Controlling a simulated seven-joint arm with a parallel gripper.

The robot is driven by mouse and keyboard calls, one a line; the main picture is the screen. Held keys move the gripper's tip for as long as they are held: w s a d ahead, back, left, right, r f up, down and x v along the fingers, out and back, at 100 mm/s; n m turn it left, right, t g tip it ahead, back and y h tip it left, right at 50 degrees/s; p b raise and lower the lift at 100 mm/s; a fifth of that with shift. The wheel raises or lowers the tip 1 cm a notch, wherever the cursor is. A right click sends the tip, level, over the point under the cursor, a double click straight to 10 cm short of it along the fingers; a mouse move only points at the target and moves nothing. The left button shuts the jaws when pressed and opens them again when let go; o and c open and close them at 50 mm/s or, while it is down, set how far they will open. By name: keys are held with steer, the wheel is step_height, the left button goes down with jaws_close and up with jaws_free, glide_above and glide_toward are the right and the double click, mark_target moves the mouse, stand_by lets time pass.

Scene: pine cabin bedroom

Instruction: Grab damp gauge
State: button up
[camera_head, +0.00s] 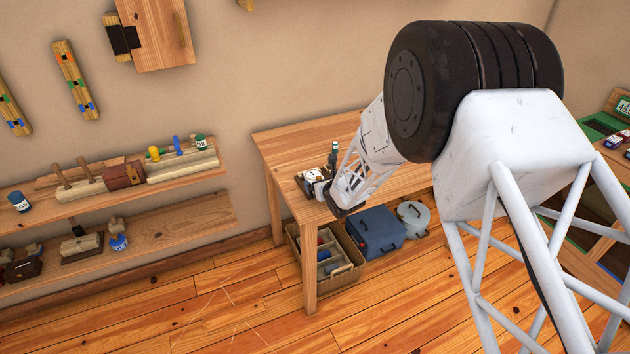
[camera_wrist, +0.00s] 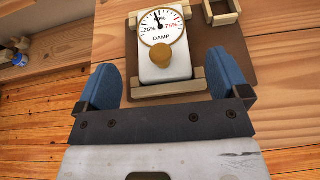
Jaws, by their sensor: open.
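The damp gauge (camera_wrist: 152,69) is a white block with a round dial reading in percent, a brass knob and the word DAMP. In the wrist view it sits among light wooden strips on a brown board (camera_wrist: 235,75). My gripper (camera_wrist: 162,65) is open, with one blue finger on each side of the gauge's lower part, apart from it. Whether the fingers are above or level with the gauge I cannot tell. In the head view the gauge (camera_head: 312,175) is small, at the wooden table's (camera_head: 285,146) front left, partly hidden by my gripper (camera_head: 320,190).
A small wooden frame (camera_wrist: 221,11) is on the board beyond the gauge. Below the table are a basket (camera_head: 345,282), a blue box (camera_head: 378,232) and a pale pot (camera_head: 414,217). Wall shelves (camera_head: 165,220) hold tools at left.

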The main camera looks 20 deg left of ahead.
mark_target(315, 180)
steer(key=shift+w+a, duration=0.1)
steer(key=shift+x, duration=2.45)
steer(key=shift+f, duration=0.1)
steer(key=shift+f, duration=0.15)
steer(key=c, duration=1.1)
